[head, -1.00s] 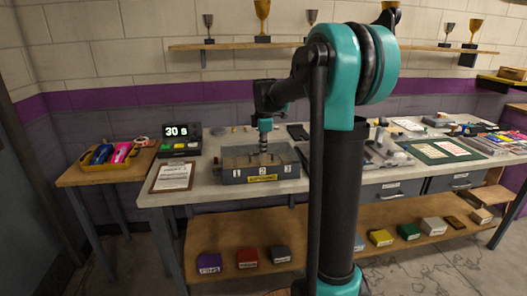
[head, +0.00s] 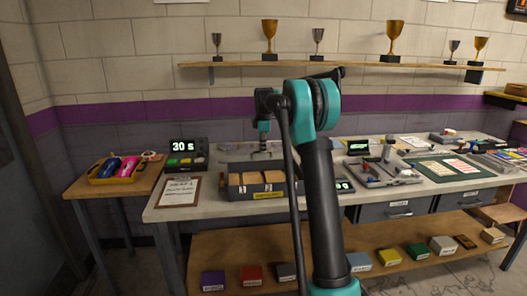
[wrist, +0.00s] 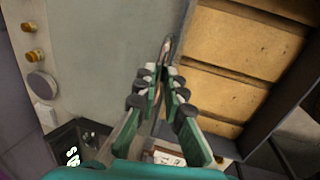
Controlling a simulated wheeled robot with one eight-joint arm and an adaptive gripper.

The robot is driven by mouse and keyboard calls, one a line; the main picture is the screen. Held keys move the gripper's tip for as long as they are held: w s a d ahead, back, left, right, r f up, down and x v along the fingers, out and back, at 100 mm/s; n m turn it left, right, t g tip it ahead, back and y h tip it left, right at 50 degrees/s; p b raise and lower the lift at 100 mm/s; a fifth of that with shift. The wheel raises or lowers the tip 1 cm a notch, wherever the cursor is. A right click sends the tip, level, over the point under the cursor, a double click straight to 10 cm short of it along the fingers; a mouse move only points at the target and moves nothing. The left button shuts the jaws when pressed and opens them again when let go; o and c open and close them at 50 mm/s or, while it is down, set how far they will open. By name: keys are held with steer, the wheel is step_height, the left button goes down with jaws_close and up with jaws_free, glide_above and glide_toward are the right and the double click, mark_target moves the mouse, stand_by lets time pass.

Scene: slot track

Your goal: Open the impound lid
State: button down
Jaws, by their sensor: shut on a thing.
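The impound box (head: 228,193) stands on the workbench with a yellow label on its front. It is open, and its tan compartments (head: 257,178) show; they also fill the upper right of the wrist view (wrist: 240,65). The grey impound lid (head: 236,156) is swung back behind the box, and its flat face (wrist: 105,50) shows left of the compartments in the wrist view. My gripper (wrist: 163,76) is shut on a thin metal bar, seemingly the lid's handle (wrist: 167,46). In the head view my gripper (head: 262,153) is at the lid, partly hidden and small.
A timer (head: 187,153) reading 30 s and a clipboard (head: 180,192) are left of the box. A yellow tray (head: 120,170) with toy cars stands on the side table. Small parts and a green mat (head: 447,168) lie to the right. Trophies stand on the wall shelf (head: 340,66).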

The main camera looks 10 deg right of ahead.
steer(key=shift+w, duration=0.1)
steer(key=c, duration=1.6)
jaws_free()
step_height(320, 180, up, 12)
steer(key=s, duration=0.2)
steer(key=shift+s, duration=0.2)
steer(key=shift+f, duration=0.1)
steer(key=s+d+f+m, duration=0.1)
steer(key=s+f+m, duration=0.5)
steer(key=s, duration=1)
steer(key=s+d+f+m+t, duration=0.1)
steer(key=s+f+m, duration=0.5)
steer(key=s+f, duration=0.7)
steer(key=s+d+f+m+t, duration=0.1)
steer(key=s+f+m, duration=0.5)
steer(key=s, duration=1.2)
step_height(320, 180, down, 4)
steer(key=shift+s+d, duration=0.25)
steer(key=shift+s, duration=0.05)
